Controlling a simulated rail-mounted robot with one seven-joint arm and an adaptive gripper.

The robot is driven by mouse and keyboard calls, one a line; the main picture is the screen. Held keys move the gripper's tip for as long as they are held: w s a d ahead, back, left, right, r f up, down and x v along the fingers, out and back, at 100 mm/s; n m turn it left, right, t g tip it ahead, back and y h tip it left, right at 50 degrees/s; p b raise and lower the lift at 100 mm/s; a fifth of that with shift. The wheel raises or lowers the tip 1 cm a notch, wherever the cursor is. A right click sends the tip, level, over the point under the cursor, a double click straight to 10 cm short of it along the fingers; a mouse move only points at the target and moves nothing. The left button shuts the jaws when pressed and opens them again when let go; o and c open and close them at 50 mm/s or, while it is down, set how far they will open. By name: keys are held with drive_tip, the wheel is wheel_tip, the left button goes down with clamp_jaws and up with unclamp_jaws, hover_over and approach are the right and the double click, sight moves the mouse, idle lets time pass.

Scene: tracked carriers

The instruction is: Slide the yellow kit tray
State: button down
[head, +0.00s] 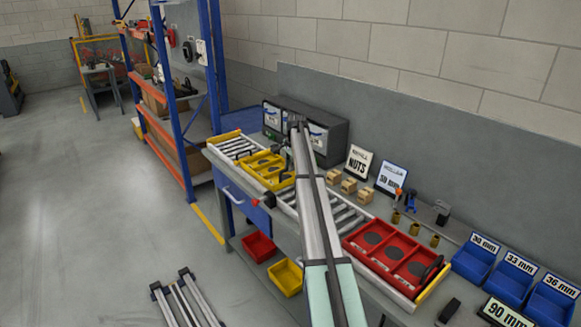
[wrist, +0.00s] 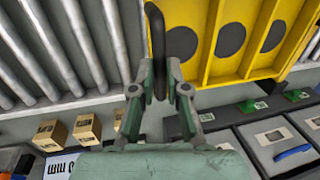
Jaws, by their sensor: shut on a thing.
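The yellow kit tray (head: 268,184) lies on the roller conveyor, left of my arm in the head view. In the wrist view the tray (wrist: 207,48) fills the upper right, with dark round discs in its compartments. A black upright handle (wrist: 156,30) stands at the tray's near end. My gripper (wrist: 158,76) is shut on this handle, one finger on each side. In the head view my gripper (head: 288,154) is small and partly hidden by my arm.
Bare rollers (head: 345,212) lie between the yellow tray and a red tray (head: 385,252) on the right. Wooden blocks (head: 349,186) and signs stand along the back. A grey bin unit (head: 330,130) stands behind the yellow tray. A yellow end bar (head: 224,137) marks the conveyor's far end.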

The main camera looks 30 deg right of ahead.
drive_tip(key=c, duration=1.2)
unclamp_jaws()
drive_tip(key=r, duration=0.4)
drive_tip(key=s+r, duration=0.1)
drive_tip(key=r, duration=0.2)
drive_tip(key=s+r, duration=0.1)
drive_tip(key=r, duration=0.3)
drive_tip(key=shift+s+d+r, duration=0.15)
drive_tip(key=shift+d+r, duration=0.05)
drive_tip(key=shift+r, duration=0.15)
